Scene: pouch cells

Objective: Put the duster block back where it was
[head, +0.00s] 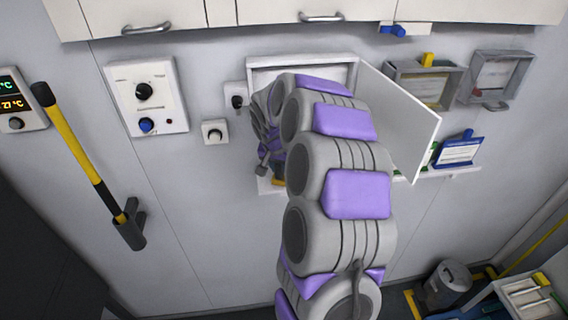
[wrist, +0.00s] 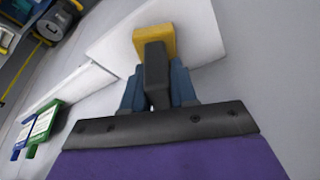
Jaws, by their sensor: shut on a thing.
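The duster block, yellow with a dark grey part, sits between the blue-grey fingers of my gripper (wrist: 157,88) in the wrist view; its yellow end (wrist: 155,38) points away from the palm. My gripper is shut on it. Behind the block is a white surface (wrist: 205,35); I cannot tell whether the block touches it. In the head view, my gripper (head: 268,170) is low at the wall, by the left end of a white shelf (head: 405,177). A small yellow patch of the block (head: 278,181) shows there. My arm hides much of the shelf.
A white cabinet (head: 262,63) has its door (head: 400,115) swung out to the right of my arm. A blue-framed card (head: 458,150) stands on the shelf's right part. Grey wall boxes (head: 395,70) hang above. A yellow-handled tool (head: 75,150) is at left.

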